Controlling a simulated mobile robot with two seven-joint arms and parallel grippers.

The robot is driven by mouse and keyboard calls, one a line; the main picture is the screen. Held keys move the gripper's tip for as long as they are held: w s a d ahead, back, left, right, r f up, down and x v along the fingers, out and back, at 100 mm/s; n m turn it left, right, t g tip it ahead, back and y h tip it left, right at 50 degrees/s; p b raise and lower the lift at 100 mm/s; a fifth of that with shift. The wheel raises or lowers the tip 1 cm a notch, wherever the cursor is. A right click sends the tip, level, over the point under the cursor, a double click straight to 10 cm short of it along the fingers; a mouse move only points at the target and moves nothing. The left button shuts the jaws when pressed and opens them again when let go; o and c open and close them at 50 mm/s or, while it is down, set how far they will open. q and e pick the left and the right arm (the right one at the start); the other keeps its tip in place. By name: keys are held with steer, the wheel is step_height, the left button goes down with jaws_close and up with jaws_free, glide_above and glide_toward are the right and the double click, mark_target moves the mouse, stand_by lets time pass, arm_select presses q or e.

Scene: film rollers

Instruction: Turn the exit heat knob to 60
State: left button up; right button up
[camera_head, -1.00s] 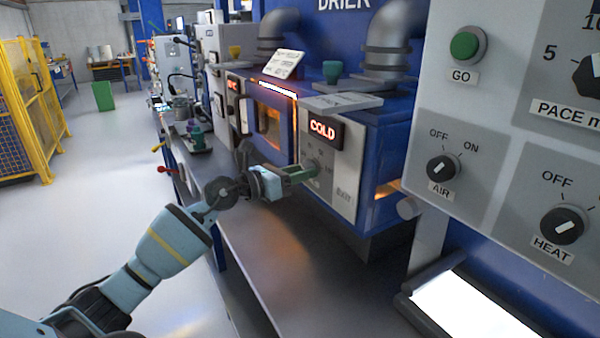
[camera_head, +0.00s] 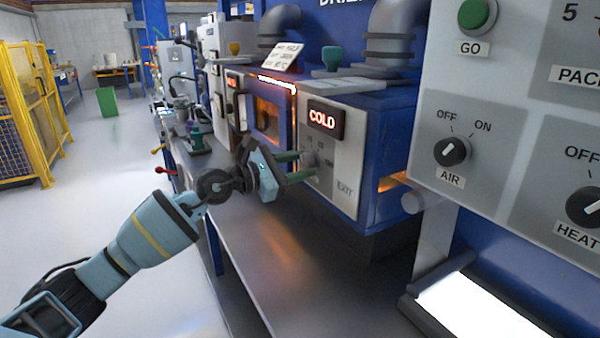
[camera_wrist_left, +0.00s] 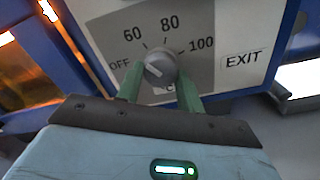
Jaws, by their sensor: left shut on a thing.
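The exit heat knob (camera_wrist_left: 160,67) is a round grey dial with a white mark, on a grey panel labelled OFF, 60, 80, 100 and EXIT. Its mark lies on the OFF side of the dial; the exact setting is hard to read. My left gripper (camera_wrist_left: 160,86) has its green fingers on either side of the knob, shut on it. In the head view the left gripper (camera_head: 306,164) reaches the exit panel (camera_head: 343,187) below a lit COLD display (camera_head: 322,120); the fingers partly hide the knob there. My right gripper is out of view.
The blue drier (camera_head: 390,130) stands behind the exit panel, with a metal bench (camera_head: 265,265) below. A control panel with an AIR knob (camera_head: 452,150), a HEAT knob and a green GO button (camera_head: 477,14) fills the right. Open floor lies left.

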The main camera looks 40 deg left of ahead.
arm_select(q)
steer(key=shift+m+b, duration=0.55)
steer(key=shift+m, duration=0.45)
steer(key=o, duration=1)
